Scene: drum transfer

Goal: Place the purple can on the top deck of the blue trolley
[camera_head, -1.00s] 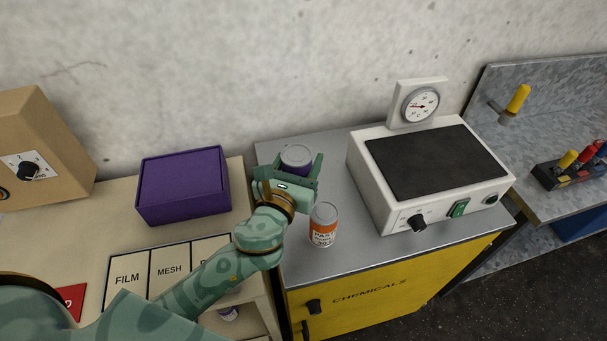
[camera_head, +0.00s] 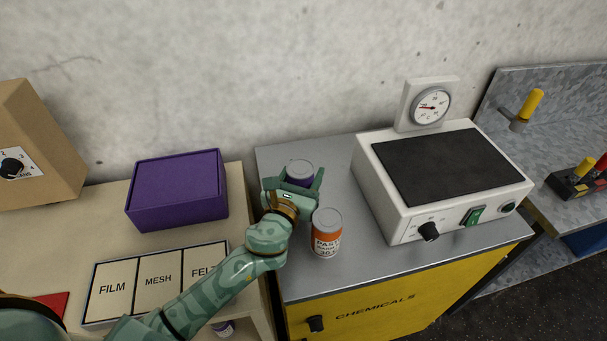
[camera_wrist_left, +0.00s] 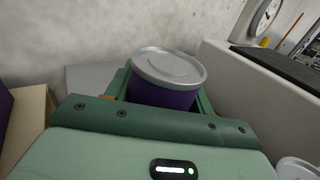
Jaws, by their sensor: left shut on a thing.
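The purple can (camera_head: 300,172) with a grey lid stands between the fingers of my left gripper (camera_head: 292,186), over the grey top of the yellow cabinet. My left gripper is shut on it. In the left wrist view the purple can (camera_wrist_left: 166,82) is upright between the green fingers, its lower part hidden by the gripper. I cannot tell whether its base touches the cabinet top. The blue trolley is not in view, and neither is my right gripper.
An orange and white paste can (camera_head: 327,232) stands close to the right of my left wrist. A white hotplate box (camera_head: 395,213) with a dial fills the cabinet's right side. A purple box (camera_head: 178,190) and labelled panels (camera_head: 158,280) lie on the left table.

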